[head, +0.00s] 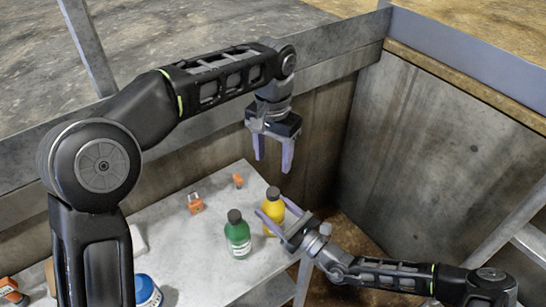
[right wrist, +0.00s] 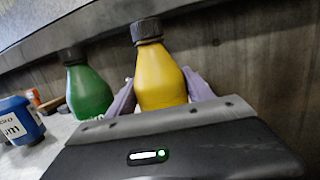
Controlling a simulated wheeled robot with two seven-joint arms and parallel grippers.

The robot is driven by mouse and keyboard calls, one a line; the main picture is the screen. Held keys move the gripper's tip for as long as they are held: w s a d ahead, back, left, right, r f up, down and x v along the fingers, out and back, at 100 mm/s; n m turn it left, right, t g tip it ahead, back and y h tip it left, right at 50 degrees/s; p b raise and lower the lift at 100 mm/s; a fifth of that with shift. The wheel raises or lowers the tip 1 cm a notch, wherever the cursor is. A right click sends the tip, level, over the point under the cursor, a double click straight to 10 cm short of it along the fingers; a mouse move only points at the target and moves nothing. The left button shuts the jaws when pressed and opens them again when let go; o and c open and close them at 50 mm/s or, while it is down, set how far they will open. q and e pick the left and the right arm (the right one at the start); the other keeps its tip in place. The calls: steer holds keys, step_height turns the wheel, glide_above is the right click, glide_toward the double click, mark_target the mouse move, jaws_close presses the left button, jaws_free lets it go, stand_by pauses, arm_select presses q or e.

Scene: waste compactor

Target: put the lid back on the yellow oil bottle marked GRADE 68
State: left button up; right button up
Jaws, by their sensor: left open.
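The yellow bottle (head: 273,207) stands upright near the table's right edge; its label is not readable. A dark lid (head: 273,192) sits on its neck; in the right wrist view the lid (right wrist: 146,29) looks level, but I cannot tell how tight it is. My right gripper (head: 272,210) comes in from the right with its purple fingers on both sides of the yellow bottle (right wrist: 158,80), apparently touching it. My left gripper (head: 273,157) is open and empty, pointing down above the bottle with a clear gap to the lid.
A green bottle (head: 238,237) with a dark cap stands left of the yellow one. A blue-lidded container (head: 147,291) is at the front left. Small orange items (head: 195,204) lie on the grey table (head: 190,247). Metal walls (head: 440,150) rise behind and at right.

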mark_target(282, 216)
steer(key=o, duration=0.6)
steer(key=shift+c, duration=0.2)
steer(key=b+v, duration=0.2)
steer(key=v, duration=0.5)
steer(key=shift+d, duration=0.15)
steer(key=shift+s+d, duration=0.2)
steer(key=shift+s, duration=0.1)
